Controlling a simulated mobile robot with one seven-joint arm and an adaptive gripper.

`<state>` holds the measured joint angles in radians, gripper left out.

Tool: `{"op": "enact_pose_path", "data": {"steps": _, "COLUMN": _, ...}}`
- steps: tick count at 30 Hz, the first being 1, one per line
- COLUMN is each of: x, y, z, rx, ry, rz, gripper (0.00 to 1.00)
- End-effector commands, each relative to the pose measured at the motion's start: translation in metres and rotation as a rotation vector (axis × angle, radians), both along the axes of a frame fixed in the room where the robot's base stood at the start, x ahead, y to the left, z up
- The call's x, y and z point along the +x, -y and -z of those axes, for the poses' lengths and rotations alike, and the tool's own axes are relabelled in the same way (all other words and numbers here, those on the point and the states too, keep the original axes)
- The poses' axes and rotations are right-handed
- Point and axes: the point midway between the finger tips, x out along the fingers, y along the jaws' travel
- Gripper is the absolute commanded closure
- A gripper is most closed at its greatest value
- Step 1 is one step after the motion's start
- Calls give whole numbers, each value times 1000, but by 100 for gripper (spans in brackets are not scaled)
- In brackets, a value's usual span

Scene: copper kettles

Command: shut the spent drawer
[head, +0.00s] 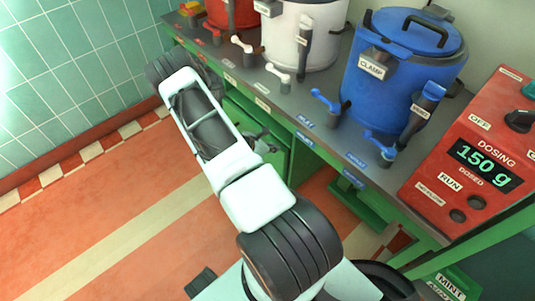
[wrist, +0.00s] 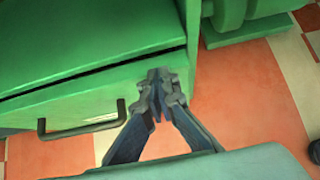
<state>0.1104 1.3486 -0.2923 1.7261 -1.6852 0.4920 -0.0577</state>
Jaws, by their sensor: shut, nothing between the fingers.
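A green drawer front (wrist: 150,72) with a dark bar handle (wrist: 82,126) fills the left of the wrist view. A dark gap runs along its top edge, below another green panel (wrist: 85,35). No label shows on it, and I cannot tell how far it stands out. My gripper (wrist: 158,88) is shut and empty, its fingertips at the right part of the drawer front, right of the handle. I cannot tell whether they touch it. In the head view my gripper (head: 263,138) is beside the green cabinet (head: 278,158) under the counter, and my arm partly hides the cabinet.
The grey counter (head: 335,135) above carries a blue kettle (head: 395,85), a white kettle (head: 300,40), a red kettle (head: 230,12) and several taps. A red dosing panel (head: 480,165) reads 150 g. The orange floor (head: 110,215) in front is clear.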

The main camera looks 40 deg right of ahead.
Motion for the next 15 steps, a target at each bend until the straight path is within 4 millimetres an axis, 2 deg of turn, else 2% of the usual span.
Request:
{"op": "enact_pose_path", "data": {"steps": 10, "x": 1, "y": 0, "z": -1, "rx": 0, "ry": 1, "rz": -1, "gripper": 100}}
{"op": "enact_pose_path", "data": {"steps": 15, "x": 5, "y": -14, "z": -1, "rx": 0, "ry": 1, "rz": -2, "gripper": 100}}
